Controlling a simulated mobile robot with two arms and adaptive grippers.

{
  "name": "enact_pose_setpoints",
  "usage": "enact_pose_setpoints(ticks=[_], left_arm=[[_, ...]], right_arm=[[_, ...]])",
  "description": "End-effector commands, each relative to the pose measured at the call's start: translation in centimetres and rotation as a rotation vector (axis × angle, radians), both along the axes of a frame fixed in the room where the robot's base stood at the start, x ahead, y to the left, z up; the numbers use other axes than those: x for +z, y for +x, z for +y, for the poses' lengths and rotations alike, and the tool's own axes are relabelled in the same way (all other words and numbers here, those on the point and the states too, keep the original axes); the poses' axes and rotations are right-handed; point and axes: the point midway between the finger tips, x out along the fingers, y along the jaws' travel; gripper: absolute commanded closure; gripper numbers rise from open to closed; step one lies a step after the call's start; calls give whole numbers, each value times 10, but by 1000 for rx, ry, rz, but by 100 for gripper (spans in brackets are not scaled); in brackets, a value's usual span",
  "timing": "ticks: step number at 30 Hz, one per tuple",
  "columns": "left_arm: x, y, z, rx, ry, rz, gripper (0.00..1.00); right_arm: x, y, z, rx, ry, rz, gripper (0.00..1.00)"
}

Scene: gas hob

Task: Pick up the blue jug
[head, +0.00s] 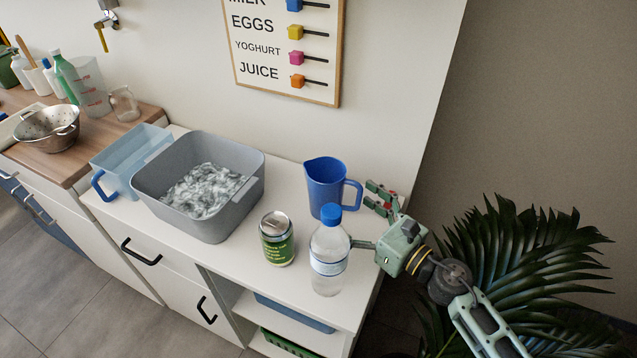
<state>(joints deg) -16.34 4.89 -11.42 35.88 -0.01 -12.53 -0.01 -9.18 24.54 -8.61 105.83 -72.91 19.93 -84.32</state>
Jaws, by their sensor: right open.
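The blue jug (324,186) stands upright on the white counter, its handle pointing right toward my right gripper. My right gripper (364,222) is open at the counter's right end. One finger is near the jug's handle and the other reaches toward the water bottle, partly hidden behind it. Nothing is held between the fingers. I cannot tell whether the upper finger touches the handle. My left gripper is not in view.
A clear bottle with a blue cap (329,256) and a green can (277,240) stand in front of the jug. A grey tub (228,215) with crumpled contents is to the left, beside a translucent blue container (126,160). A plant (520,245) is at right.

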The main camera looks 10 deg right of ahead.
Motion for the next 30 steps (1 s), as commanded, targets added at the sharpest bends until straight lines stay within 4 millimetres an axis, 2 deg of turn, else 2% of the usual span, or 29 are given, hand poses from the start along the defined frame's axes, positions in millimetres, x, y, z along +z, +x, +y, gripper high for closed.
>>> enact_pose_setpoints(ticks=[4, 9, 13, 18, 26, 30], left_arm=[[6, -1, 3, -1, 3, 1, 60], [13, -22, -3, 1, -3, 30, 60], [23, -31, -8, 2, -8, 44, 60], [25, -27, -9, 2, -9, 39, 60], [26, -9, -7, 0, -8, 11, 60], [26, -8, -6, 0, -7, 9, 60]], right_arm=[[3, 13, 8, -1, 0, -2, 13], [6, 29, 19, -1, 2, -1, 13], [11, 45, 31, 0, 1, -2, 13], [7, 61, 42, 0, 2, 0, 13], [5, 63, 43, 0, -1, 1, 13], [5, 63, 43, 0, -1, 1, 24]])
